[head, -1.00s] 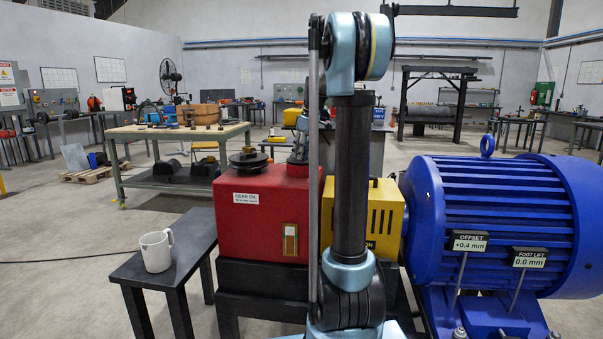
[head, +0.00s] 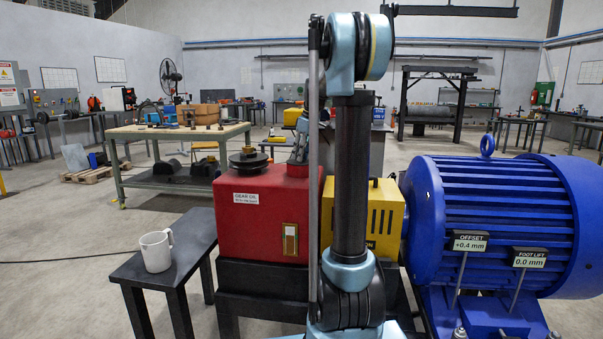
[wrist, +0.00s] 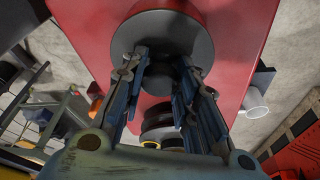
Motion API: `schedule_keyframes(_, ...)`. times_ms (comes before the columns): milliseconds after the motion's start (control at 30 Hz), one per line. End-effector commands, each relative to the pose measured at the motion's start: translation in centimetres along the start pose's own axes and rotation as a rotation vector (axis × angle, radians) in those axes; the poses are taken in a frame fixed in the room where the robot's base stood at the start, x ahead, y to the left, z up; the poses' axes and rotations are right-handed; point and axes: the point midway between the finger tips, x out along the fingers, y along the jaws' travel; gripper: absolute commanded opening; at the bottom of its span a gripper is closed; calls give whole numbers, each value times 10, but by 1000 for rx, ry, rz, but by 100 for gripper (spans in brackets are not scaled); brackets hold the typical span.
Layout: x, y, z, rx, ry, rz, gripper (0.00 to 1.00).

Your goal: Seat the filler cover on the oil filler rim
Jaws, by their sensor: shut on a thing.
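My gripper (wrist: 160,62) shows in the wrist view, its two fingers closed around the dark knob of a round dark disc, which looks like the filler cover (wrist: 165,30). The cover is over the top of the red gear-oil housing (wrist: 228,60). The oil filler rim is not visible beneath it, so I cannot tell whether the cover touches it. In the head view my gripper (head: 299,148) is partly behind my arm, above the red housing (head: 262,215), and the cover is hard to make out there.
A dark stepped round fitting (head: 249,160) stands on the housing left of my gripper. A white mug (head: 156,250) sits on a black side table (head: 190,232). A yellow guard (head: 385,215) and blue motor (head: 500,220) stand to the right. A workbench (head: 180,131) is behind.

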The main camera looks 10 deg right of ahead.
Motion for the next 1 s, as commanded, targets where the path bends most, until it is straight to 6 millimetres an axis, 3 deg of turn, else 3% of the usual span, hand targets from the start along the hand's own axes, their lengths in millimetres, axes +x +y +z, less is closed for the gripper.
schedule_keyframes(233,2,0,0,0,0,0,0)
schedule_keyframes(267,2,0,0,0,0,0,30)
schedule_keyframes(367,2,0,0,0,0,0,52)
schedule_keyframes(767,-1,0,0,0,0,0,52)
schedule_keyframes(1000,-33,0,1,1,0,0,52)
